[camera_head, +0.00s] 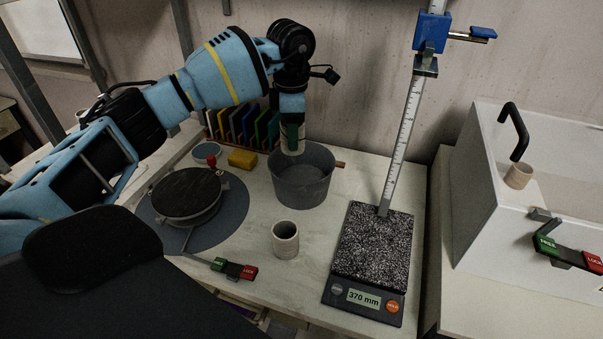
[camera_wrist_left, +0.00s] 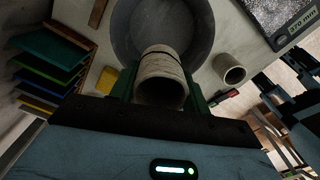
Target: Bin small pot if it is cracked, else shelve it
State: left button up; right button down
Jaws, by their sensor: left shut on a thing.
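My left gripper (camera_head: 292,138) is shut on a small pale clay pot (camera_head: 291,147) above the grey bucket (camera_head: 302,190). In the left wrist view, the held pot (camera_wrist_left: 162,80) lies between green fingers, its dark open mouth toward the camera. Dark lines cross its side; I cannot tell whether any is a crack. The bucket (camera_wrist_left: 124,35) shows behind it. A second pale pot (camera_head: 285,240) stands upright on the table and also shows in the left wrist view (camera_wrist_left: 229,69). Another pot (camera_head: 519,175) stands on the white box's ledge. My right gripper is not in view.
A dark round wheel (camera_head: 188,193) with a FREE/LOCK lever (camera_head: 234,269) is left of the bucket. A gauge reading 370 mm (camera_head: 363,299) with a tall ruler stands at right. Behind are coloured panels (camera_head: 248,123) and a yellow block (camera_head: 242,159). The white box (camera_head: 478,200) is far right.

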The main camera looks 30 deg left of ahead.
pick_arm(q)
jog(key=shift+w+f+b, duration=0.1)
jog(key=shift+f+b, duration=1.1)
jog(key=shift+f, duration=1.7)
jog(key=o, duration=0.9)
jog(key=shift+o, duration=0.9)
